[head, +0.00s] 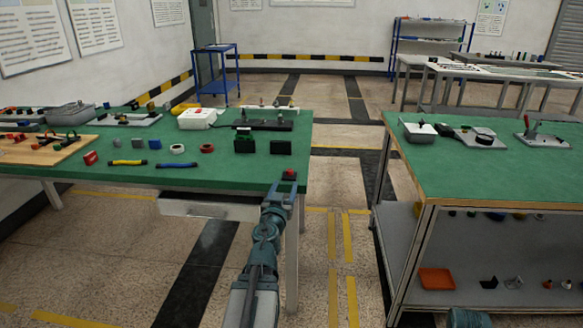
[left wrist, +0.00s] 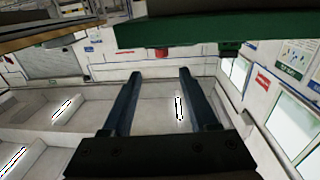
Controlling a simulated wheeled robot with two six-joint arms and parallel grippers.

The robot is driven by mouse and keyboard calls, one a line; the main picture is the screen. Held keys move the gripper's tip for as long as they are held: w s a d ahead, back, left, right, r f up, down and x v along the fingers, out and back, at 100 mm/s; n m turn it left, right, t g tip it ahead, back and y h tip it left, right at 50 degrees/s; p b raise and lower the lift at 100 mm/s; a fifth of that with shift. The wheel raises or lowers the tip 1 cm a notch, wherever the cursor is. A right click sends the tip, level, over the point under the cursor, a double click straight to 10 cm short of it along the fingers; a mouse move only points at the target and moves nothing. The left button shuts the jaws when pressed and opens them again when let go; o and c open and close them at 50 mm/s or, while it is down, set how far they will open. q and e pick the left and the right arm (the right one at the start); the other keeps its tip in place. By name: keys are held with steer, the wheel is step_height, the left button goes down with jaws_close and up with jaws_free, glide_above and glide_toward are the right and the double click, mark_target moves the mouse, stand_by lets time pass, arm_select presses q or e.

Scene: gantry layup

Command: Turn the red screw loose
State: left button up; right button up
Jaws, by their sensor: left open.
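The red screw (head: 289,174) shows as a small red piece at the front right corner of the left green-topped table (head: 232,178). In the left wrist view, which looks upside down, a red piece (left wrist: 161,52) sticks out from the green table surface (left wrist: 200,32). My left gripper (head: 286,187) is open at that table corner, its blue fingers pointing toward the red screw. In the left wrist view, the gap between the fingertips (left wrist: 160,73) is empty and the red piece lies beyond them. My right gripper is not in view.
A drawer (head: 209,209) hangs below. Another green-topped bench (head: 480,175) stands right, across an open aisle.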

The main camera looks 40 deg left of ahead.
mark_target(290, 172)
arm_select(q)
steer(key=shift+s+a+h, duration=0.3)
steer(key=shift+a, duration=0.05)
steer(key=x, duration=1.4)
steer(key=shift+d+r, duration=0.1)
steer(key=shift+r, duration=0.05)
jaws_close()
